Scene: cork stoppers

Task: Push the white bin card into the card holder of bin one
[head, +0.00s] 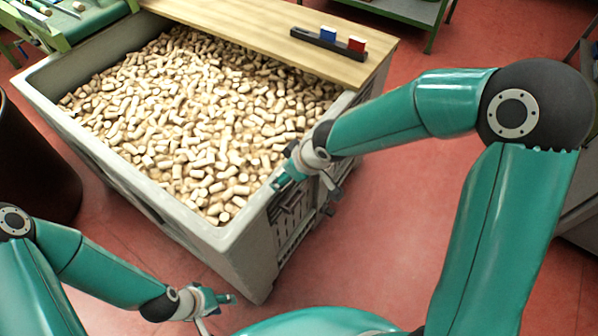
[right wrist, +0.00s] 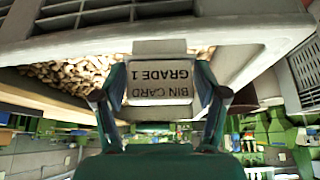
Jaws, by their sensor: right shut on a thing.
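The white bin card (right wrist: 160,82), printed BIN CARD GRADE 1, is upside down in the right wrist view. My right gripper (right wrist: 161,98) is shut on it, one finger at each side. The card's far edge is close to a grey piece (right wrist: 159,46) at the bin wall, perhaps the card holder; I cannot tell whether they touch. My left gripper (head: 216,309) is open and empty at the lower left.
Corks (head: 200,120) fill the bin. A wooden board (head: 270,35) lies across its far end, carrying a black rack (head: 327,46) with a blue and a red block. A dark round container (head: 35,165) stands at the left. The red floor (head: 400,220) right of the bin is clear.

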